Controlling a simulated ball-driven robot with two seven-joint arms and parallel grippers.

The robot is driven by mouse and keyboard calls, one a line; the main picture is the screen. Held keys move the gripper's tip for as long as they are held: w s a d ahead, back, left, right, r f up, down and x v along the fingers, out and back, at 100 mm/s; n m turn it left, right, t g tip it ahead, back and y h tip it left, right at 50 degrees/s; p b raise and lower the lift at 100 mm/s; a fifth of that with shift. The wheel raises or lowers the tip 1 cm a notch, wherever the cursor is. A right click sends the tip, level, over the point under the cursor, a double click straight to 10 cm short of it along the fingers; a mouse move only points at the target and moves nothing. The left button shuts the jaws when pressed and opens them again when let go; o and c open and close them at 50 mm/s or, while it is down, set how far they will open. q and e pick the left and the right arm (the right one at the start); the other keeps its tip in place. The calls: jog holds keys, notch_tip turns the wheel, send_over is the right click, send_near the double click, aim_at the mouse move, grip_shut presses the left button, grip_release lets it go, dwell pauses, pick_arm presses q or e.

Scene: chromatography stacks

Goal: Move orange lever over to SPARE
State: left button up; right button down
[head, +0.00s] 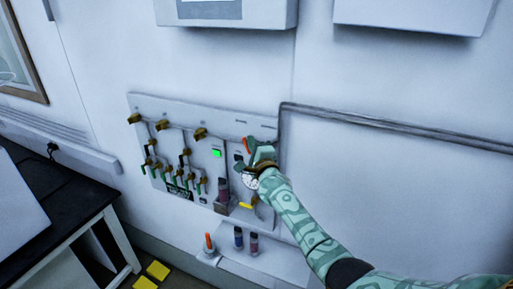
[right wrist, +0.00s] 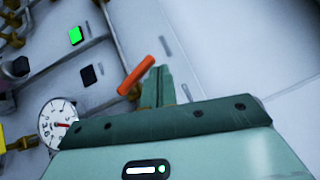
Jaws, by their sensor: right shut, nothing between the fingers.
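The orange lever (head: 245,144) is on the right part of a grey wall panel (head: 173,103) in the head view. In the right wrist view the orange lever (right wrist: 136,75) lies tilted, just left of the gripper's fingers. My right gripper (head: 262,152) is at the panel's right side, beside the lever. In the right wrist view its fingers (right wrist: 158,86) are shut with nothing between them. I cannot tell whether they touch the lever. No SPARE label is readable. My left gripper is not in view.
A round gauge (right wrist: 58,122) sits near the gripper. A green light (head: 217,153), brass valves and a yellow handle (head: 245,205) are on the panel. Bottles (head: 253,243) stand on a shelf below. A grey pipe (head: 390,124) runs along the wall to the right.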

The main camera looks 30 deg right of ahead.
jog(key=shift+w+a+r+b, duration=0.15)
jog(key=shift+w+a+b, duration=0.15)
jog(key=shift+w+a, duration=0.35)
jog(key=shift+w, duration=0.1)
jog(key=shift+r, duration=0.15)
dwell(0.4)
